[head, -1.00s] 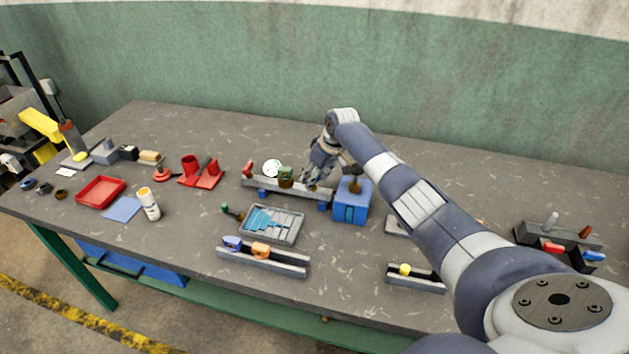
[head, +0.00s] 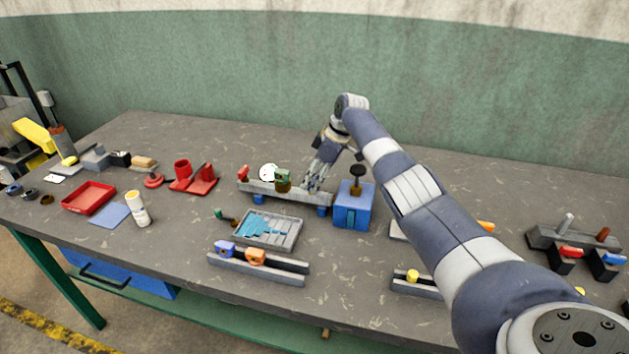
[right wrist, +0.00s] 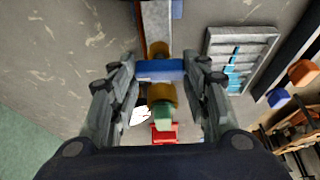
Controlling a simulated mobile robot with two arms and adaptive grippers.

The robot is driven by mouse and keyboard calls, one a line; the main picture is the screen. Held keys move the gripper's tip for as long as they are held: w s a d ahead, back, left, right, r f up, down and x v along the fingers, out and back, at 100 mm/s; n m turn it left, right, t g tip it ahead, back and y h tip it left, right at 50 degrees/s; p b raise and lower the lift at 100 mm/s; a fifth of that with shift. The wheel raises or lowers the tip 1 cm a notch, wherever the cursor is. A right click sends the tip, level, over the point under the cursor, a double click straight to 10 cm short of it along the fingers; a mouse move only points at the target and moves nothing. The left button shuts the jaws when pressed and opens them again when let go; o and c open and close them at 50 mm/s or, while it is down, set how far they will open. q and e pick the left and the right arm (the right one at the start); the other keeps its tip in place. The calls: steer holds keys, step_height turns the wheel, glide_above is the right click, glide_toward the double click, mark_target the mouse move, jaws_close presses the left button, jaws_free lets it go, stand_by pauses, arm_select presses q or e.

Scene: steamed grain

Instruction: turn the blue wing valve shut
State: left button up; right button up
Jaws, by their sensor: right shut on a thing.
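The blue wing valve's handle (right wrist: 160,69) is a flat blue bar in the right wrist view, lying crosswise above a brass body. My right gripper (right wrist: 160,74) is shut on it, with a finger at each end of the bar. In the head view my right gripper (head: 312,184) reaches down to the right part of the grey pipe rail (head: 268,195), and its fingers hide the blue handle. My left gripper is not in view.
A blue box with a black knob (head: 352,208) stands close right of the rail. A grey tray with blue strips (head: 297,232) lies in front. A white round gauge (head: 268,172) is behind the rail's left part. Bare table lies behind the rail.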

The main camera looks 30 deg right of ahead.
steer(key=o, duration=1.1)
steer(key=shift+c, duration=0.2)
steer(key=v, duration=1.2)
